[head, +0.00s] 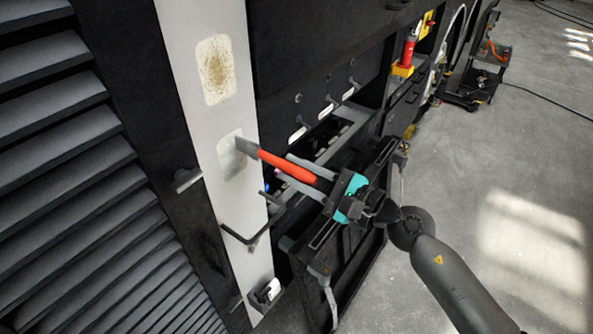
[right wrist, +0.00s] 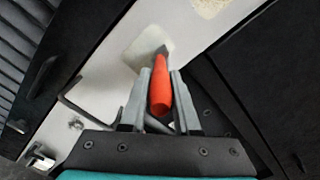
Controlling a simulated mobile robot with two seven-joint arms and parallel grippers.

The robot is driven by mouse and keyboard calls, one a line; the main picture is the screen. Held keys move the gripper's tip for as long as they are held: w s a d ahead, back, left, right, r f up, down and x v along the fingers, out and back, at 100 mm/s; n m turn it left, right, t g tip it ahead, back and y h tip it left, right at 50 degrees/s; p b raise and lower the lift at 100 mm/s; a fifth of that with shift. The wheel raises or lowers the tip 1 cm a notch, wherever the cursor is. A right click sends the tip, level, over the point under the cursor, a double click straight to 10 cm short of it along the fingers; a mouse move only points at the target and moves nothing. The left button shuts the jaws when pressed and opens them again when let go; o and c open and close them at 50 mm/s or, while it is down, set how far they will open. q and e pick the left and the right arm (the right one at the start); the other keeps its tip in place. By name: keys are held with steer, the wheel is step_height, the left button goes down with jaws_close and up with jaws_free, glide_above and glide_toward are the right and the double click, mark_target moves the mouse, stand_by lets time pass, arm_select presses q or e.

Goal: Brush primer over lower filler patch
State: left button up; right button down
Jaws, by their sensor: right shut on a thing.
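The lower filler patch (head: 230,167) is a pale, smooth rounded square on the white vertical panel; it also shows in the right wrist view (right wrist: 140,44). A tool with a red-orange handle (head: 286,166) and a grey head reaches over this patch. In the right wrist view the handle (right wrist: 160,97) lies between my fingers and its head overlaps the patch's lower right part. Whether the head touches the surface I cannot tell. My right gripper (head: 284,169) is shut on the handle. My left gripper is not in view.
An upper patch (head: 215,70), brownish and speckled, sits higher on the white panel (head: 190,20). Dark louvres (head: 60,110) fill the left. A bent dark handle (head: 240,238) projects below the lower patch. An open dark flap (head: 350,255) hangs under my right gripper.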

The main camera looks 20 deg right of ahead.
mark_target(285, 167)
steer(key=shift+r+p, duration=1.1)
steer(key=shift+r, duration=0.45)
steer(key=shift+s+a, duration=0.4)
steer(key=shift+a, duration=0.2)
step_height(285, 167, down, 11)
steer(key=b, duration=1.1)
steer(key=r+p, duration=0.7)
steer(key=s+a+r+p, duration=0.1)
steer(key=r+p, duration=0.3)
steer(key=shift+a, duration=0.1)
steer(key=shift+f, duration=0.1)
